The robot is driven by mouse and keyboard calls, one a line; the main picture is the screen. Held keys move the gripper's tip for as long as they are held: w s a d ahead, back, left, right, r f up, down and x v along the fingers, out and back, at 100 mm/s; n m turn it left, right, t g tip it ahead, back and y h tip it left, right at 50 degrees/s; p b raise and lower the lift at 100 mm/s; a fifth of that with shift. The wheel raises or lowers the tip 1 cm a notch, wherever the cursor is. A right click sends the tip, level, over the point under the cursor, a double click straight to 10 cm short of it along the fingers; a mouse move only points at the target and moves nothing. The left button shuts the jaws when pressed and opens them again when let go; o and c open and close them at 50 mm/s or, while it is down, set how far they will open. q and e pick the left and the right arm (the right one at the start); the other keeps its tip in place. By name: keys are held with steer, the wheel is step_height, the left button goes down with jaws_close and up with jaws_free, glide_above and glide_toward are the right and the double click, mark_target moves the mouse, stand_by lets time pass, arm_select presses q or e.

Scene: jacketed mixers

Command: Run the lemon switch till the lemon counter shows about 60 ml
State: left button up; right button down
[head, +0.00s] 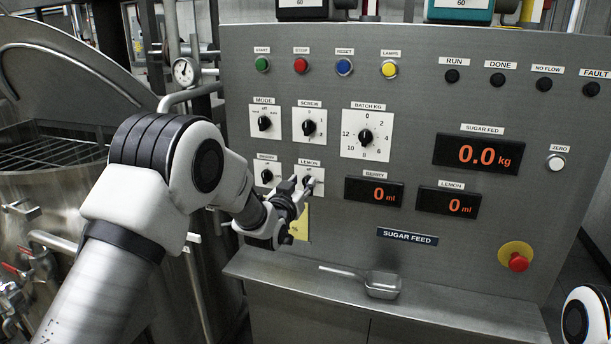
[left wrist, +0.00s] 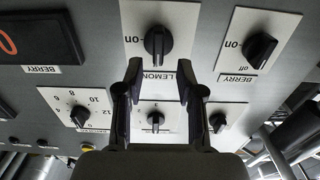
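The lemon switch (head: 309,182) is a black knob on a white plate, left of the middle of the panel. It also shows in the left wrist view (left wrist: 158,42), just beyond the fingertips; I cannot tell its setting surely. The lemon counter (head: 449,202) reads 0 ml in orange. My left gripper (head: 299,188) is in front of the lemon switch plate. In the left wrist view its two fingers (left wrist: 160,72) are apart, with nothing between them and the knob ahead of the gap. Whether they touch the knob is unclear. My right gripper is out of view.
The berry switch (head: 266,177) is just left of the lemon switch, and the screw dial (head: 309,126) is above it. The berry counter (head: 374,193) reads 0 ml. A metal scoop (head: 382,284) lies on the ledge below. A red emergency button (head: 517,261) is at right.

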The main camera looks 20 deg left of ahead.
arm_select(q)
steer(key=shift+w+d+r+p, duration=0.1)
steer(key=shift+w+d+p, duration=0.1)
steer(key=shift+w, duration=0.4)
steer(key=shift+w+d+r+p, duration=0.1)
steer(key=shift+w+d, duration=0.1)
steer(key=shift+w, duration=0.35)
steer(key=shift+w+a, duration=0.1)
steer(key=shift+w, duration=0.1)
steer(key=shift+a+f, duration=0.2)
steer(key=shift+a, duration=0.05)
steer(key=shift+d, duration=0.15)
jaws_close()
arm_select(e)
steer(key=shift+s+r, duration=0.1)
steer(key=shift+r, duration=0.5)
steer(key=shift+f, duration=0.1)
